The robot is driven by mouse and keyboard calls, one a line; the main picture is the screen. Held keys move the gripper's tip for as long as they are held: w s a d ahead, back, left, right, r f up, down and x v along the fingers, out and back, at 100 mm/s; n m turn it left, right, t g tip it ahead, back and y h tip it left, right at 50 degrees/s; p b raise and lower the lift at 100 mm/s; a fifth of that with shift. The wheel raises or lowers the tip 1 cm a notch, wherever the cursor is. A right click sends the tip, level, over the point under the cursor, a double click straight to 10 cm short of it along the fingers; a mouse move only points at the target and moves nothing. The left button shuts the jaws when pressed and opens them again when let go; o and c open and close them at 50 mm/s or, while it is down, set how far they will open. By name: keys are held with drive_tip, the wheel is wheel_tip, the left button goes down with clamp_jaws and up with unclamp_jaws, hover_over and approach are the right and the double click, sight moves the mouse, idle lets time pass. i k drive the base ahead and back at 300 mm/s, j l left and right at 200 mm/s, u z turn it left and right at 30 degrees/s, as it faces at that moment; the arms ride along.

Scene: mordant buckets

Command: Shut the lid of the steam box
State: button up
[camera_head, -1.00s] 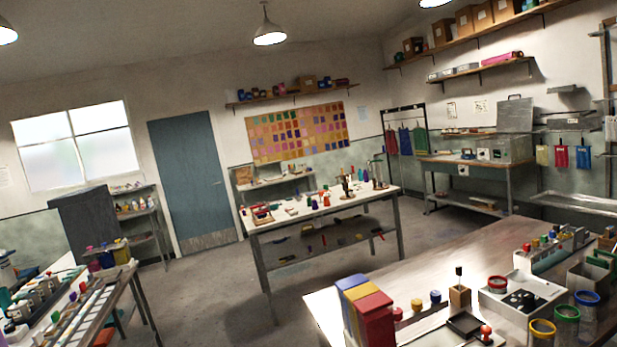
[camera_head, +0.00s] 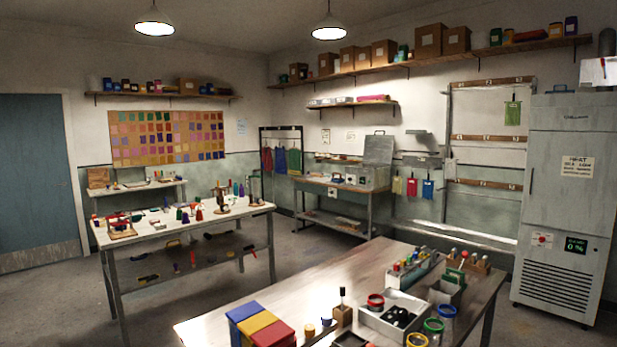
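A grey metal box (camera_head: 372,178) sits on a bench against the far wall, right of the picture's middle. A flat grey panel with a handle on its top edge, apparently its raised lid (camera_head: 379,149), stands upright at the back of the box. This looks like the steam box with its lid open, but it is small and far away, and I read no label on it.
A wooden-topped table (camera_head: 370,270) with jars, trays and coloured boxes fills the near foreground. A white table (camera_head: 185,228) stands at left. Floor shows between them, leading toward the far bench (camera_head: 325,187). A tall grey cabinet (camera_head: 568,210) stands at right.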

sight(378, 148)
drive_tip(key=i+l+z, duration=0.7)
drive_tip(key=i, duration=0.2)
drive_tip(key=i+z, duration=0.7)
drive_tip(key=i, duration=2.5)
drive_tip(key=i+u, duration=0.1)
drive_tip(key=i, duration=0.45)
drive_tip(key=i+l+u, duration=0.15)
drive_tip(key=i, duration=0.4)
drive_tip(key=i+l+u, duration=0.1)
drive_tip(key=i, duration=0.5)
drive_tip(key=i+l+u, duration=0.1)
drive_tip(key=i, duration=0.45)
drive_tip(key=i+j+u, duration=0.2)
drive_tip(key=i+u, duration=0.25)
drive_tip(key=i+j+u, duration=0.1)
drive_tip(key=i+u, duration=0.2)
drive_tip(key=u, duration=0.15)
drive_tip(key=i+l+u, duration=0.1)
drive_tip(key=i+u, duration=0.3)
drive_tip(key=i+l+u, duration=0.15)
drive_tip(key=i+u, duration=0.15)
drive_tip(key=u, duration=0.15)
drive_tip(key=i+u, duration=0.35)
drive_tip(key=i, duration=1)
drive_tip(key=i+z, duration=0.3)
drive_tip(key=i, duration=0.55)
drive_tip(key=i+j+z, duration=0.25)
drive_tip(key=i, duration=0.6)
drive_tip(key=l, duration=0.1)
